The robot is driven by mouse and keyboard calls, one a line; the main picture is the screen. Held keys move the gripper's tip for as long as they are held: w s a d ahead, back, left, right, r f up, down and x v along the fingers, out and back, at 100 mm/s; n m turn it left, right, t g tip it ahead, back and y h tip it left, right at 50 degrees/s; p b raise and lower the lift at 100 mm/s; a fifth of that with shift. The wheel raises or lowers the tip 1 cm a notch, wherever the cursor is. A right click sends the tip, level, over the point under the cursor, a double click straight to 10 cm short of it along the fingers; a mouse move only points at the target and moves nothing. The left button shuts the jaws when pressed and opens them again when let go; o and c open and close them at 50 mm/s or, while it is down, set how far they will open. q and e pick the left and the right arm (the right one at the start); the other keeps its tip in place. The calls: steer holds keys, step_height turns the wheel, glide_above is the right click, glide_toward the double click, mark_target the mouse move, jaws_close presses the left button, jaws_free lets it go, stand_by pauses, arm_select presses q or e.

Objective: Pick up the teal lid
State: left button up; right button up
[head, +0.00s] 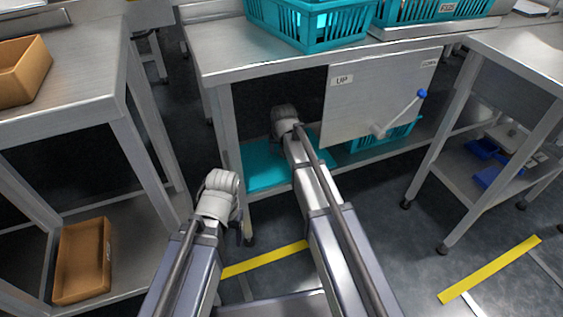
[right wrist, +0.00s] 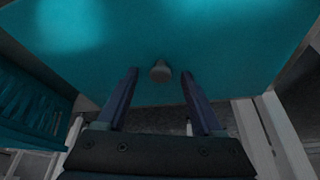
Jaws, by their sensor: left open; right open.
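The teal lid (head: 262,168) lies flat on the lower shelf under the middle table. In the right wrist view the lid (right wrist: 225,45) fills the upper part, with a grey round knob (right wrist: 160,71) on it. My right gripper (right wrist: 159,75) is open and empty. Its two fingertips appear on either side of the knob; I cannot tell how much gap is left to the lid. In the head view my right wrist hides this gripper and part of the lid. My left gripper (head: 241,230) is mostly hidden by its wrist, left of the middle table's leg, away from the lid.
A hanging panel marked UP (head: 375,95), with a blue-knobbed lever (head: 403,112), covers the shelf's right part. A teal crate (head: 385,138) stands behind it. Teal crates (head: 308,25) sit on the tabletop (head: 225,55) above. A brown bin (head: 83,260) stands low at left.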

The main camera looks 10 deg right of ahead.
steer(key=shift+f, duration=0.15)
jaws_close()
stand_by(0.4)
